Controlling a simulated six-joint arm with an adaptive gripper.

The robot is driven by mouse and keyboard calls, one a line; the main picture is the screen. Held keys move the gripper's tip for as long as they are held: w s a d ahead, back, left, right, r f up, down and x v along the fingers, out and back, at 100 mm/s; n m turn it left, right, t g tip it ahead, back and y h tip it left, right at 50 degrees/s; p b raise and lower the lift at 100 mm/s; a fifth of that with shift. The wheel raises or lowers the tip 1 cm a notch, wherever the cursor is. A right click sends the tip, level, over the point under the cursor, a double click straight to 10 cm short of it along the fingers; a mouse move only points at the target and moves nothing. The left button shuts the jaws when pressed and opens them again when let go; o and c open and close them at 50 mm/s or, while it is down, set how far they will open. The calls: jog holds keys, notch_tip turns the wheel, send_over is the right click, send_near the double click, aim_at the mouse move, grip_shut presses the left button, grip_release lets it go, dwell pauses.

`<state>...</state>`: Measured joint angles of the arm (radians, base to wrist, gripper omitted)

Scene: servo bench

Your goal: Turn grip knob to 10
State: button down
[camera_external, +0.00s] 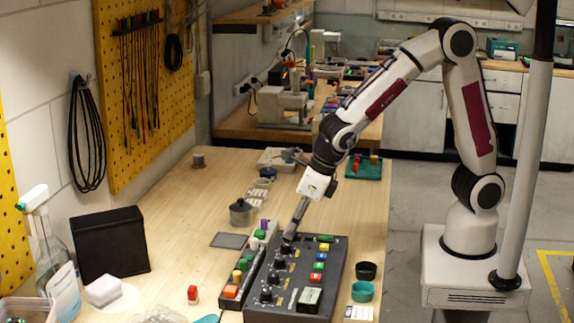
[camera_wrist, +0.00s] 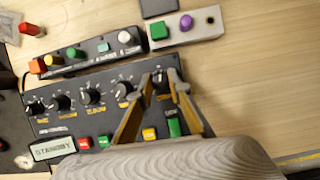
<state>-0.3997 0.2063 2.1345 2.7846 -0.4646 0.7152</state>
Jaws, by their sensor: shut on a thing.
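The dark control panel (camera_external: 335,262) lies on the wooden bench, with a row of black knobs along one side. It also shows in the wrist view (camera_wrist: 55,128). My gripper (camera_external: 287,238) points down at the knob at the far end of the row. In the wrist view my gripper (camera_wrist: 163,78) has its two fingers on either side of that rightmost knob (camera_wrist: 160,80), shut on it. The fingers partly hide the knob and its scale. The knob labels are too small to read, so I cannot confirm which is the grip knob or its setting.
Other knobs (camera_wrist: 90,97) sit left of the held one. Several coloured buttons (camera_wrist: 127,136) and a display (camera_wrist: 52,148) reading STANDBY are on the panel. A narrow button strip (camera_wrist: 88,56) and a pale button box (camera_wrist: 187,27) lie alongside. Cups (camera_external: 362,291) stand right of the panel.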

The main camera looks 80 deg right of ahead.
jog(key=c, duration=1.9)
grip_release()
jog(key=shift+r, duration=0.1)
jog(key=shift+v, duration=3.7)
